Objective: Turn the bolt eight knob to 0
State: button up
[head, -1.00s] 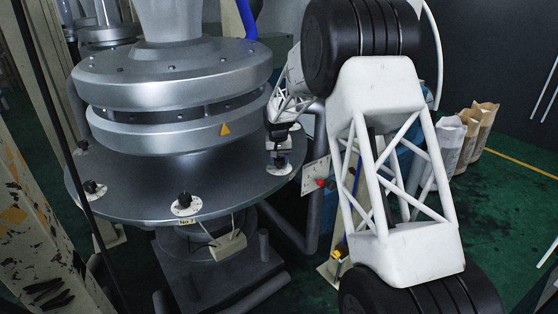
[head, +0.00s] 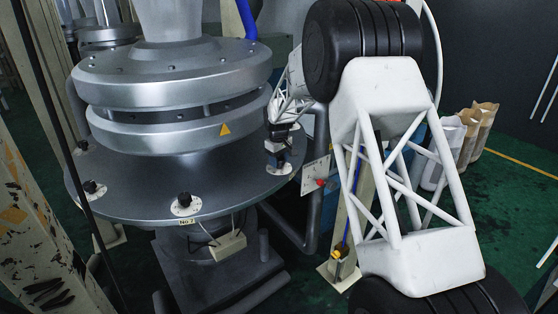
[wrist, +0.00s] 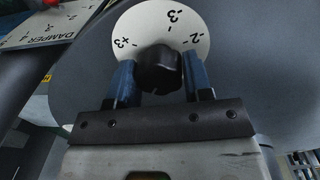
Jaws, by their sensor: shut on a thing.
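A black knob (wrist: 158,70) sits on a white round dial plate (wrist: 160,25) in the wrist view. The marks +3, -3 and -2 show on the plate; the rest is hidden by the knob and gripper, and 0 is not visible. My gripper (wrist: 160,80) has its two blue fingers on either side of the knob, shut on it. I cannot tell where the knob points. In the head view my gripper (head: 278,158) is at the right edge of the round grey table (head: 130,185), over this dial, with the knob mostly hidden. Its number label is not readable.
Another black knob (head: 184,200) with a No.7 label (head: 190,222) is at the table's front, and one more knob (head: 92,188) is at the left. A damper panel (wrist: 45,25) is at the wrist view's upper left. The grey die rings (head: 170,100) stand behind.

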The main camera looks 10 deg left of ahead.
aim_at(279, 159)
jog(key=n, duration=0.5)
jog(key=shift+n, duration=2.5)
jog(key=o, duration=0.9)
jog(key=shift+r, duration=0.15)
jog(key=shift+s+r, duration=0.1)
jog(key=shift+r, duration=3.65)
